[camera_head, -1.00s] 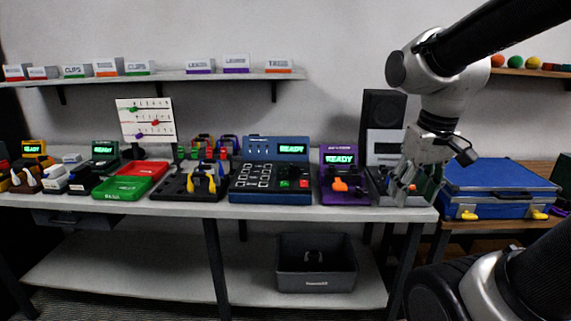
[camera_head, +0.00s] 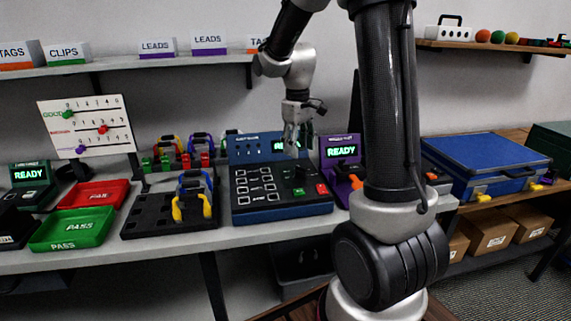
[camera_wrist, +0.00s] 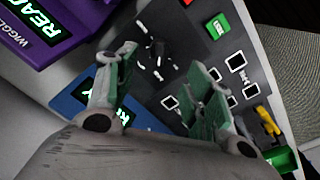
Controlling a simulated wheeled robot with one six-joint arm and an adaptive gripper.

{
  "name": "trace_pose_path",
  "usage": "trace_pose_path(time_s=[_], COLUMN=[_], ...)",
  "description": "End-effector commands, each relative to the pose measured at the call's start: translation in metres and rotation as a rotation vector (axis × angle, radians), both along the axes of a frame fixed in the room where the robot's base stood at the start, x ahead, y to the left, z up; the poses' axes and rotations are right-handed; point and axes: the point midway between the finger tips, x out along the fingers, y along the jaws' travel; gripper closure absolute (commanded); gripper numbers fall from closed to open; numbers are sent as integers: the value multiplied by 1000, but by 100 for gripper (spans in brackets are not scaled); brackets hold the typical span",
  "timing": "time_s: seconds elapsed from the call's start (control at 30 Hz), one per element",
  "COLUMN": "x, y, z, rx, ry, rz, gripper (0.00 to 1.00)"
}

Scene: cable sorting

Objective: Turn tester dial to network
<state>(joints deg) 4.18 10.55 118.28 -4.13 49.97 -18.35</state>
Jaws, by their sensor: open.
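The blue tester (camera_head: 245,152) stands on the bench with a lit READY screen, partly covered by my gripper, plus rows of sockets, a green button and a red button. Its dark dial (camera_wrist: 157,48), ringed by white marks, shows in the wrist view near the top middle. My gripper (camera_head: 297,150) is over the right part of the tester, pointing down. In the wrist view my gripper (camera_wrist: 166,62) is open and empty, its two green-padded fingers apart. The dial lies beyond and between the fingertips, apart from them. The label the dial points to is too small to read.
A purple tester (camera_head: 341,146) with a READY screen stands close on the right. A black tray (camera_head: 140,225) with coloured plugs is at left, beside the green PASS tray (camera_head: 72,230) and red FAIL tray (camera_head: 95,194). A blue case (camera_head: 480,160) lies at far right.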

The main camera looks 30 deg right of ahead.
Motion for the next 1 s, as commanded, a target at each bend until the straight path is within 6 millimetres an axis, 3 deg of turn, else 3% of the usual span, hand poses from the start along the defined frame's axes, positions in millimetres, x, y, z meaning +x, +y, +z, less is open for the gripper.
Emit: trace_pose_path(time_s=[0.17,0.5,0.9,1.0], x=[0,0,0,0], y=[-1,-4,-4,-4], z=[-14,-68,-78,-78], rx=[0,0,0,1], ry=[3,4,1,1], rz=[18,18,17,17], gripper=[48,48,48,66])
